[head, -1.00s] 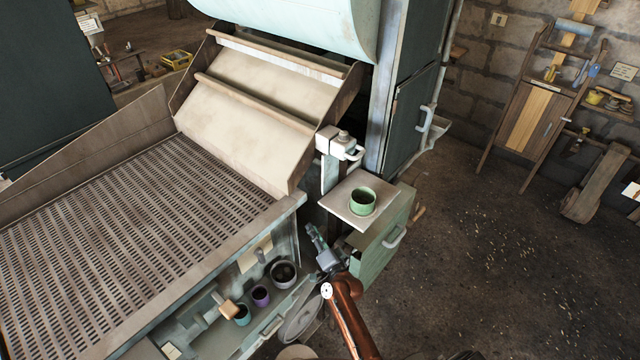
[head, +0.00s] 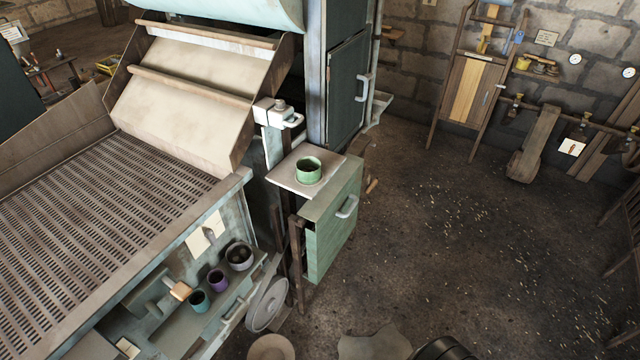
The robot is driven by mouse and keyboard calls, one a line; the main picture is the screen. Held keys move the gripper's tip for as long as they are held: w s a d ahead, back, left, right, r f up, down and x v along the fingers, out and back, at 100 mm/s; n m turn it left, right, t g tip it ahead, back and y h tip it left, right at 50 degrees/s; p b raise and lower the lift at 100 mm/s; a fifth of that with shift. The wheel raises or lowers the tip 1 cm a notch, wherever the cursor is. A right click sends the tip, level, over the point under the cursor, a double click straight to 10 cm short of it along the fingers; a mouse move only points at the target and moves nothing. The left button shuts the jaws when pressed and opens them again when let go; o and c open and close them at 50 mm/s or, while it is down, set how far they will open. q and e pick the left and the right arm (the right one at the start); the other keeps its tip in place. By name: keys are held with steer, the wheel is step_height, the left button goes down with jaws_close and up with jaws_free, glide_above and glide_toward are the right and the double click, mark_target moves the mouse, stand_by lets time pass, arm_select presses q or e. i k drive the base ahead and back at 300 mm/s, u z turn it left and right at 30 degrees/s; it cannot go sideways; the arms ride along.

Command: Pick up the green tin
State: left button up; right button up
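The green tin (head: 308,172) stands upright on a small square plate (head: 289,181) beside the machine, in the middle of the head view. Its top is open and its inside looks dark. Nothing is touching it except the plate under it.
Below the plate is a green cabinet (head: 325,238) with a handle. A teal tin (head: 199,303), a purple tin (head: 217,281) and a grey pot (head: 240,258) stand on a lower ledge. A pulley wheel (head: 267,305) is nearby. The floor to the right is mostly clear.

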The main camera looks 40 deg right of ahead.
mark_target(308, 168)
steer(key=z, duration=0.15)
steer(key=i, duration=0.3)
steer(key=z, duration=1.1)
